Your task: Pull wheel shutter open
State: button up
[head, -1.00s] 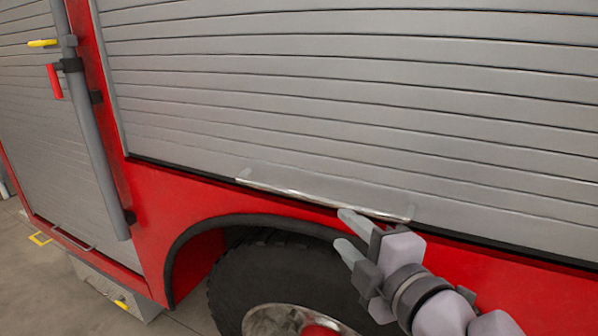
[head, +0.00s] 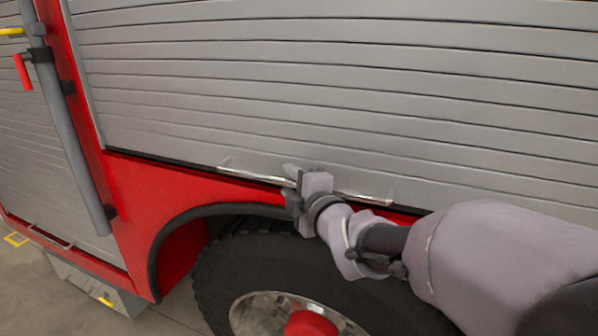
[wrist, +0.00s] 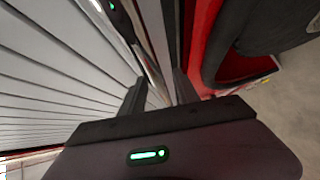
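The wheel shutter (head: 330,90) is a grey slatted roller door on a red truck, closed down to the sill above the wheel arch. A thin silver pull bar (head: 247,175) runs along its bottom edge, between a bracket at each end. My gripper (head: 290,177) is at the middle of the bar. In the wrist view, its two dark fingers (wrist: 160,88) stand apart, with the bar (wrist: 153,58) running between them. A gap shows beside the bar, so it appears open around it. The lower finger is mostly hidden in the head view.
The black tyre (head: 235,270) and curved wheel arch (head: 180,225) lie just below my gripper. A grey vertical pole (head: 75,140) with red and yellow handles stands at the left, beside another shutter (head: 35,150). A step (head: 90,280) juts out at lower left. Bare floor shows beyond.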

jog(key=shift+c, duration=0.5)
grip_shut()
dwell(0.8)
